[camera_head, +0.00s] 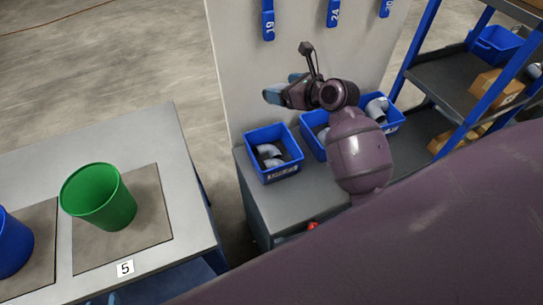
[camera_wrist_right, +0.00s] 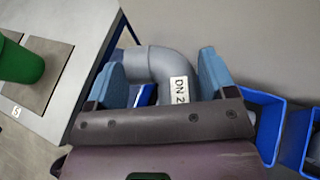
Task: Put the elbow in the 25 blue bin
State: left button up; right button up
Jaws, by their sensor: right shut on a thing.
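My right gripper (camera_head: 276,92) is raised above the bench beside the upright panel. In the right wrist view, its light-blue fingers are shut on a grey pipe elbow (camera_wrist_right: 162,66) with a white label reading "DN 2", the rest cut off. In the head view the elbow is hard to make out. Below, a blue bin (camera_head: 250,143) holds pale elbows; its front label is too small to read surely. A middle blue bin (camera_head: 308,142) and a right blue bin (camera_head: 396,126) stand beside it, partly covered by my arm. My left gripper is not in view.
The bins stand on a grey bench (camera_head: 255,205) against a panel with blue numbered tags. Left is another table with a green bucket (camera_head: 108,205) and a blue bucket (camera_head: 12,245). A blue-framed shelf (camera_head: 445,85) stands right. My arm covers the lower right.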

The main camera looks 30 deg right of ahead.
jog(key=shift+w+d+f, duration=0.25)
jog(key=shift+w+d, duration=0.05)
jog(key=shift+d, duration=0.05)
jog(key=shift+f+b, duration=2.8)
jog(key=shift+f, duration=7)
jog(key=shift+r, duration=0.15)
jog(key=o, duration=0.7)
jog(key=shift+o, duration=0.9)
